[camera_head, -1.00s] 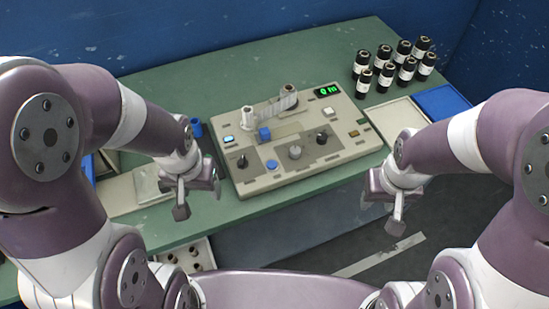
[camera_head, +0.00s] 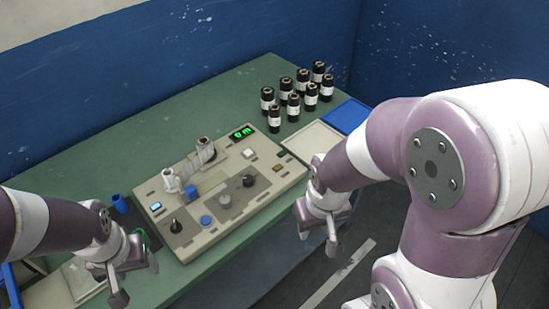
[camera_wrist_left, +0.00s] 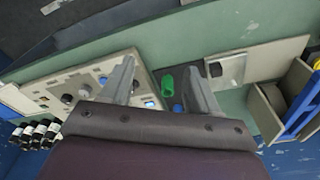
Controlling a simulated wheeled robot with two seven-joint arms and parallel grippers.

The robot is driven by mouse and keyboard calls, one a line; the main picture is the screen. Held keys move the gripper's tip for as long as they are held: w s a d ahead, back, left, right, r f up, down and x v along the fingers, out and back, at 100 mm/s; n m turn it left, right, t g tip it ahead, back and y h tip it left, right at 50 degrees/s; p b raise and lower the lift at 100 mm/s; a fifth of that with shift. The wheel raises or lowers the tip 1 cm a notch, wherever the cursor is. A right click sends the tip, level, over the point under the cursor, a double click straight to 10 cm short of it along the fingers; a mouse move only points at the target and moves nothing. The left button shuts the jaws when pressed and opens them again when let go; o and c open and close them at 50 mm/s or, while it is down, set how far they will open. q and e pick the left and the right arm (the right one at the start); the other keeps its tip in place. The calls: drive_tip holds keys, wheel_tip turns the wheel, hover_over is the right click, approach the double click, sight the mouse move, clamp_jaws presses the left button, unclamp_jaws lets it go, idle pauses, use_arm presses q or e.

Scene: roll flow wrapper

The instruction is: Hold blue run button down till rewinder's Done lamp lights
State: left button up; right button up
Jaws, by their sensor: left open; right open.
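The rewinder (camera_head: 222,190) is a beige console on the green table, with two upright spindles joined by a pale web. Its blue run button (camera_head: 206,221) sits near the front edge and also shows in the left wrist view (camera_wrist_left: 103,79). The green display (camera_head: 243,132) is lit, and a pale blue lamp (camera_head: 155,207) glows at the left. I cannot read which lamp is Done. My left gripper (camera_head: 118,288) is open and empty, left of the console and apart from the button; its fingers also show in the wrist view (camera_wrist_left: 156,84). My right gripper (camera_head: 333,240) is open and empty, right of the console.
Several black-and-white rolls (camera_head: 294,105) stand behind the console. A pale tray (camera_head: 312,143) and a blue tray (camera_head: 346,116) lie to its right. A blue cup (camera_head: 119,203) stands to its left. A green cup (camera_wrist_left: 167,82) shows between my left fingers in the wrist view.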

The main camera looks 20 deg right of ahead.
use_arm(q)
clamp_jaws()
idle(1.6)
